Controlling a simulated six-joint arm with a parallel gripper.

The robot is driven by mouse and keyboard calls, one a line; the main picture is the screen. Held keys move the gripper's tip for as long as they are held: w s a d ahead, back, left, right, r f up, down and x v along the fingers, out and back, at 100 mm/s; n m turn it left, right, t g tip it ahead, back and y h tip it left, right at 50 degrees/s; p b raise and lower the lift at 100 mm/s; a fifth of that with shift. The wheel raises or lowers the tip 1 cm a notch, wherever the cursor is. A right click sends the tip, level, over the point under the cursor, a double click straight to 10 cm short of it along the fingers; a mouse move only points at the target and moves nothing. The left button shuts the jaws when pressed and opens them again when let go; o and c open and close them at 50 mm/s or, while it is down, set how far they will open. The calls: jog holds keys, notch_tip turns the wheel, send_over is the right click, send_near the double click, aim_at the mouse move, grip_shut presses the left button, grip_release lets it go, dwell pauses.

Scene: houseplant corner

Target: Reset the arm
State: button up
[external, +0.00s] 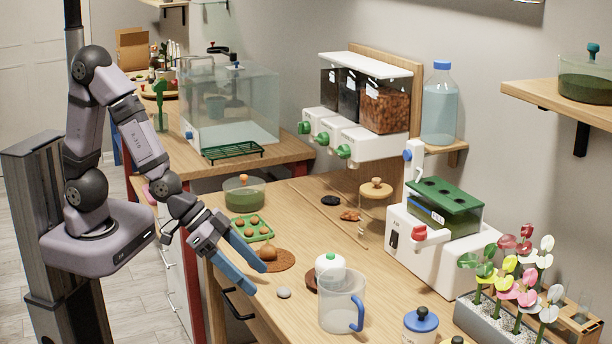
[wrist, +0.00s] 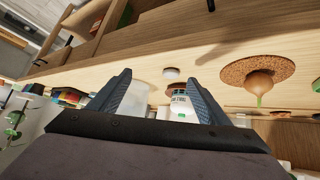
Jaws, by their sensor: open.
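My gripper (external: 260,281) hangs at the front edge of the wooden counter (external: 385,290), its two blue fingers spread and nothing between them. In the wrist view the fingers (wrist: 160,82) also stand apart. A bulb (external: 268,252) sits on a round brown mat (external: 286,262) just beyond the fingers; in the wrist view the bulb (wrist: 259,84) and mat (wrist: 235,71) lie to the right of the fingers, clear of them. My arm reaches forward and down from its base.
A white lidded pot (external: 330,265) is behind the jug. A green tray of bulbs (external: 249,227) lies behind the mat. Open floor (external: 110,315) is at left.

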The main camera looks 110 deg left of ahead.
jog(key=s+m+g+h+p, duration=0.1)
jog(key=s+g, duration=0.8)
jog(key=s, duration=1)
jog(key=shift+s+d+r+m+p, duration=0.15)
jog(key=shift+d+r+m+p, duration=0.3)
jog(key=shift+m+p, duration=0.3)
